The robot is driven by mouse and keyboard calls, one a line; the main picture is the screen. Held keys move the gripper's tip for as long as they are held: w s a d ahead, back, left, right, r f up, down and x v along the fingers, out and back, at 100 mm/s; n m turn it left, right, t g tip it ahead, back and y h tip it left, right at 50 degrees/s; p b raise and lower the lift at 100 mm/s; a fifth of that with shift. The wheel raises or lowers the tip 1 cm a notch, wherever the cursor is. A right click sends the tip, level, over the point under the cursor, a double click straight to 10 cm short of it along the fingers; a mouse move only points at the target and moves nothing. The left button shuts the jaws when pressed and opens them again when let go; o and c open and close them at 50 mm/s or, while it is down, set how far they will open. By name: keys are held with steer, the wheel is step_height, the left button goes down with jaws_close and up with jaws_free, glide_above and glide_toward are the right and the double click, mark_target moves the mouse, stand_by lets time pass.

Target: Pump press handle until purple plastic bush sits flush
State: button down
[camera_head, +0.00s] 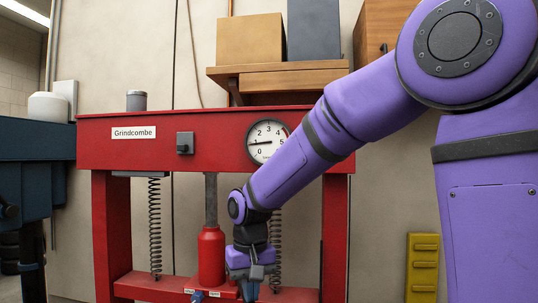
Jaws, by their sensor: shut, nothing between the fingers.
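The red press frame (190,127) stands ahead, labelled "Grindcombe". A red bottle jack (211,258) with a grey ram (211,200) stands on its lower crossbeam. My gripper (250,289) is low in front of the press, just right of the jack, pointing down and shut with nothing held. The press handle cannot be made out; it may be behind my gripper or below the picture. The purple plastic bush is not visible. A round pressure gauge (266,140) sits on the upper beam, its needle pointing left.
Coil springs (155,230) hang either side of the jack. A wooden shelf (280,80) with boxes is above the press. A dark blue bench (35,155) stands at left, and a yellow rack (422,268) at lower right. My purple arm covers much of the right side.

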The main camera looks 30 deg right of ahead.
steer(key=shift+f, duration=5.6)
step_height(320, 180, up, 16)
steer(key=shift+f, duration=0.2)
steer(key=shift+f, duration=0.1)
steer(key=shift+f, duration=3.9)
steer(key=shift+r, duration=3.8)
steer(key=shift+r, duration=0.1)
steer(key=shift+r, duration=2.4)
